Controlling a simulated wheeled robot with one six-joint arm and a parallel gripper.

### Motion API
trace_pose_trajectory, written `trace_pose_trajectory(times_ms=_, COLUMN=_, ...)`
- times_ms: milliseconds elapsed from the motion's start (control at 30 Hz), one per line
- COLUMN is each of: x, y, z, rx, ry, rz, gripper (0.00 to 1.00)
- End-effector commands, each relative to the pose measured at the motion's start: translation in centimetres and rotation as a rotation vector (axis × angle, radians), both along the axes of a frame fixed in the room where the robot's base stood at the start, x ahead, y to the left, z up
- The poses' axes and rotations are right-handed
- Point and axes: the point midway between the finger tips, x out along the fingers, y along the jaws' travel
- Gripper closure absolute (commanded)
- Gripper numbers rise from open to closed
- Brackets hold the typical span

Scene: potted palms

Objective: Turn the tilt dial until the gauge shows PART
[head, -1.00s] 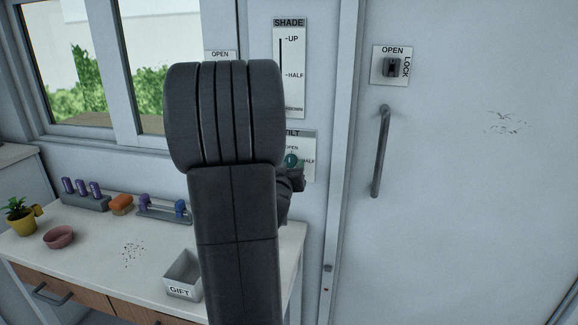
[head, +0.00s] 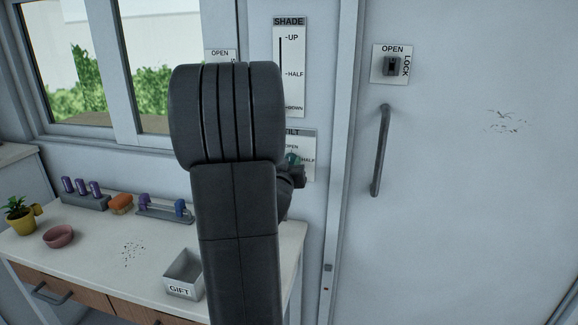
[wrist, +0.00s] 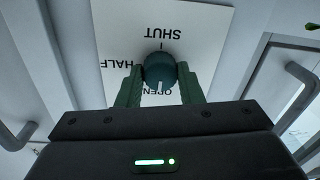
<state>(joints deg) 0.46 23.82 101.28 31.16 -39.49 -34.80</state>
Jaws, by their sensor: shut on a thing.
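The teal tilt dial (wrist: 160,68) sits on a white plate (wrist: 205,25) lettered OPEN, HALF and SHUT, upside down in the wrist view. A pale mark on the dial appears on its OPEN side. My gripper (wrist: 160,78) is shut on the dial, with one green finger at each side. In the head view, the dial (head: 292,158) shows only partly beside my arm, and the TILT plate (head: 308,141) is partly hidden. No gauge reading PART is visible in these frames.
Above the TILT plate is a SHADE scale (head: 290,65). A door with a vertical handle (head: 380,150) and a lock plate (head: 392,64) is at right. A counter (head: 95,240) at left holds a GIFT box (head: 183,274), a pink bowl (head: 59,237) and a potted plant (head: 20,215).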

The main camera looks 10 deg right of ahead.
Motion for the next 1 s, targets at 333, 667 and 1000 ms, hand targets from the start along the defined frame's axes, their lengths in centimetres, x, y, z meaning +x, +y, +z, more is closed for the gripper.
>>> trace_pose_trajectory(times_ms=333, x=-0.01, y=0.00, z=-0.55, rx=0.192, ry=-0.083, rz=0.001, gripper=0.89)
trace_pose_trajectory(times_ms=667, x=-0.01, y=0.04, z=-0.55, rx=0.480, ry=-0.203, rz=0.001, gripper=0.89)
trace_pose_trajectory(times_ms=1000, x=0.02, y=0.09, z=-0.54, rx=0.779, ry=-0.326, rz=0.001, gripper=0.89)
